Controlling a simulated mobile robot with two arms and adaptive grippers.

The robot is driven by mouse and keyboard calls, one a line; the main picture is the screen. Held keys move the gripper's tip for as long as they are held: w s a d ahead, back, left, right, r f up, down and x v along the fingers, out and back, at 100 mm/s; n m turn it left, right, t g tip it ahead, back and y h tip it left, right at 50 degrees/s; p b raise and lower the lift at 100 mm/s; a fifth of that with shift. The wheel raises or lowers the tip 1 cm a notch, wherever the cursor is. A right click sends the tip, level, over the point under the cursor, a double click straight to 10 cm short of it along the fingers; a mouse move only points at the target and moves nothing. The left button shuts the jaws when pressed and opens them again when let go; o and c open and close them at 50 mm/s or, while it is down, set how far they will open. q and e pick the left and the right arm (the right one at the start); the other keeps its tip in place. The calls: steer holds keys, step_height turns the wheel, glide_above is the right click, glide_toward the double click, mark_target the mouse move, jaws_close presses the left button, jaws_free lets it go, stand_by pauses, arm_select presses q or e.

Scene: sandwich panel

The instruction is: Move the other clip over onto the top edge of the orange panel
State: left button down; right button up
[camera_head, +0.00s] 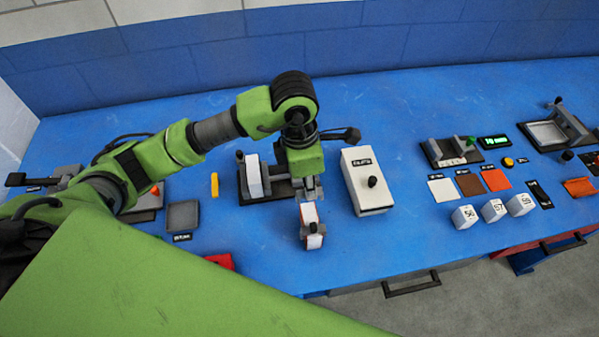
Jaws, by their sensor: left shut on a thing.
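My left gripper (311,193) points down at the middle of the table, shut on a small white piece with red-orange parts and dark edges (313,241). The fingers cover its upper end, and I cannot tell whether it is a clip, a panel or both. A flat orange square (495,180) lies at the right in a row with a white and a brown one. Another orange piece (579,187) lies at the far right edge. No separate clip can be made out. My right gripper is not in view.
A fixture with a white block (253,178) stands left of my gripper. A white box with a black knob (367,187) stands to its right. Several numbered white cubes (493,211) sit near the front right. The blue table is clear between box and cubes (410,235).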

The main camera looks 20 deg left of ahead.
arm_select(q)
steer(key=b, duration=0.2)
glide_above(310, 210)
steer(key=shift+a+f, duration=0.15)
steer(key=shift+f, duration=1)
steer(key=shift+a+f, duration=0.1)
steer(key=shift+f, duration=1.05)
steer(key=shift+b, duration=0.45)
steer(key=shift+s, duration=0.1)
steer(key=shift+f, duration=0.15)
steer(key=shift+f+b, duration=0.55)
steer(key=shift+b, duration=0.25)
steer(key=shift+f+b, duration=0.45)
steer(key=shift+b, duration=0.15)
steer(key=shift+b, duration=0.3)
